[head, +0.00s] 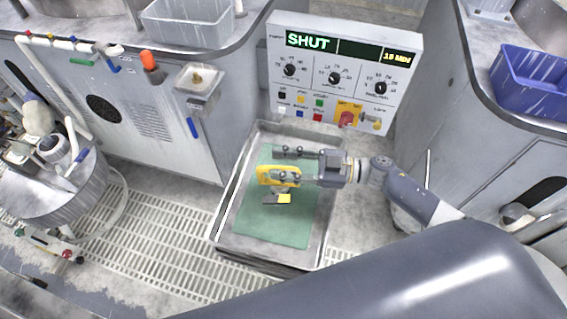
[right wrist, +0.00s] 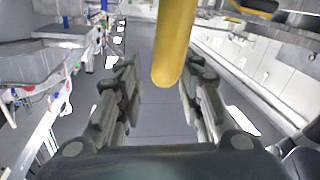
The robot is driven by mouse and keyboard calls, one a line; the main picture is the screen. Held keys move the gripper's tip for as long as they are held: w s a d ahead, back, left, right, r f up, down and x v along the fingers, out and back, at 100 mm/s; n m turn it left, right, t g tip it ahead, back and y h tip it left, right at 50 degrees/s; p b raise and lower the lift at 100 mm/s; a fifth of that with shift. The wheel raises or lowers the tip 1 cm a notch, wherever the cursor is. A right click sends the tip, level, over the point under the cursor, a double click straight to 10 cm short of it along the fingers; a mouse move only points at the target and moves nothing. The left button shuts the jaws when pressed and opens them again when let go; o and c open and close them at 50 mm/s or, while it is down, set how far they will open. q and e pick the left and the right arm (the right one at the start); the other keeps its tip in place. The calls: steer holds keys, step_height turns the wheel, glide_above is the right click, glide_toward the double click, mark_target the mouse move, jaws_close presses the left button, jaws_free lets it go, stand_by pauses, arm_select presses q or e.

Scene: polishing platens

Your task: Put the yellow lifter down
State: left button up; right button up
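The yellow lifter (head: 266,175) is over the green mat (head: 262,228) in the metal tray, in the middle of the head view. A smaller yellow part with a grey piece shows just below its handle. My right gripper (head: 287,165) reaches in from the right with its fingers spread. One finger overlaps the yellow handle and the other is apart from it, higher in the picture. In the right wrist view the yellow bar (right wrist: 174,45) lies between the spread fingers, closer to the right one. I cannot tell whether the lifter rests on the mat. My left gripper is not in view.
The metal tray (head: 226,215) has raised rims around the mat. A control panel (head: 345,58) reading "SHUT" stands behind it. Cabinets flank it, with a blue bin (head: 530,88) at right and a grey bin (head: 190,24) at upper left. The mat's lower part is clear.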

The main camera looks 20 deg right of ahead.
steer(key=shift+s+a+f, duration=0.15)
steer(key=shift+s+f, duration=0.2)
steer(key=shift+f, duration=0.45)
steer(key=shift+r, duration=0.3)
steer(key=shift+w+r+p, duration=0.15)
steer(key=shift+r+p, duration=0.3)
steer(key=shift+p, duration=0.1)
steer(key=shift+d+f+b, duration=0.5)
steer(key=shift+d+b, duration=0.05)
steer(key=shift+d, duration=0.15)
steer(key=r+b+v, duration=0.1)
steer(key=b+v, duration=0.1)
steer(key=v, duration=0.8)
steer(key=shift+d+r, duration=0.25)
steer(key=shift+d, duration=0.15)
